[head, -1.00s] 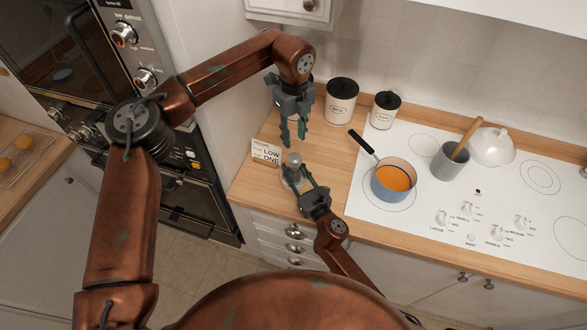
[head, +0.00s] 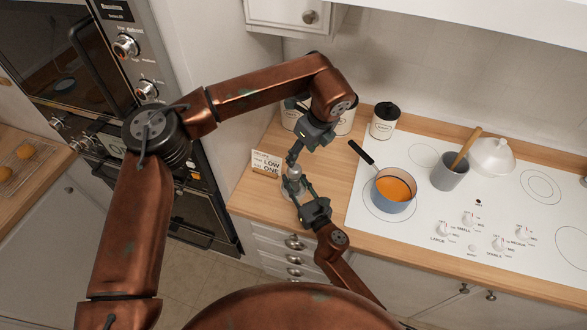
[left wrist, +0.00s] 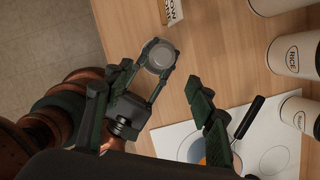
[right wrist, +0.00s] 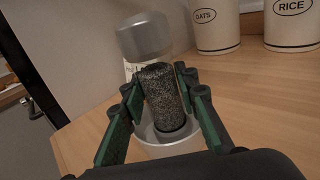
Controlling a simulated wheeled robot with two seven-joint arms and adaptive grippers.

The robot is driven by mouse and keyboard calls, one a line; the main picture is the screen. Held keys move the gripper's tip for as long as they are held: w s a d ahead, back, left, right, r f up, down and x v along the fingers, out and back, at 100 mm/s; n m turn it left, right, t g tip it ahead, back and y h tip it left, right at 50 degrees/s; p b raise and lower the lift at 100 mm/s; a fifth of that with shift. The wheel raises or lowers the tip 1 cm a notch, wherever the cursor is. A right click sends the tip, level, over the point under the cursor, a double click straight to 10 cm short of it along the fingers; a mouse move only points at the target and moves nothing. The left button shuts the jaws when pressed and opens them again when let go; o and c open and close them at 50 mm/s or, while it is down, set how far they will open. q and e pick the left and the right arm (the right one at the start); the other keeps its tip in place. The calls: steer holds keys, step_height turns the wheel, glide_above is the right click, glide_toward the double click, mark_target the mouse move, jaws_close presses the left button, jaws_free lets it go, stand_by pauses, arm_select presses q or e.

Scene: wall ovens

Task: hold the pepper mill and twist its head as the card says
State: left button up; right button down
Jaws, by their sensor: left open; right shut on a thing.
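The pepper mill (head: 294,171) is upright at the left counter. In the right wrist view it has a grey rounded head (right wrist: 145,37) and a dark speckled body (right wrist: 160,95) above a pale base. My right gripper (head: 293,183) is shut on the mill's body. My left gripper (head: 294,154) is open just above the mill's head. The left wrist view shows the head (left wrist: 160,57) from above, between the left fingers' lines and apart from the right-hand finger. The card (head: 267,163) stands behind left; "LOW" and "ONE" are readable, its smaller print is not.
Pale canisters stand behind, one marked RICE (right wrist: 291,8) and one OATS (right wrist: 205,15); my left arm partly hides them in the head view. A dark-lidded canister (head: 384,122) is clear. A pan of orange soup (head: 394,188) sits on the hob to the right, handle toward the mill.

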mark_target(294, 171)
arm_select(q)
steer(key=shift+n+t+y, duration=0.4)
steer(key=shift+t, duration=0.1)
steer(key=x, duration=1.1)
steer(key=shift+s+d+f, duration=0.15)
steer(key=shift+d+f, duration=0.1)
steer(key=shift+f, duration=0.05)
steer(key=shift+c, duration=0.4)
steer(key=c, duration=1.1)
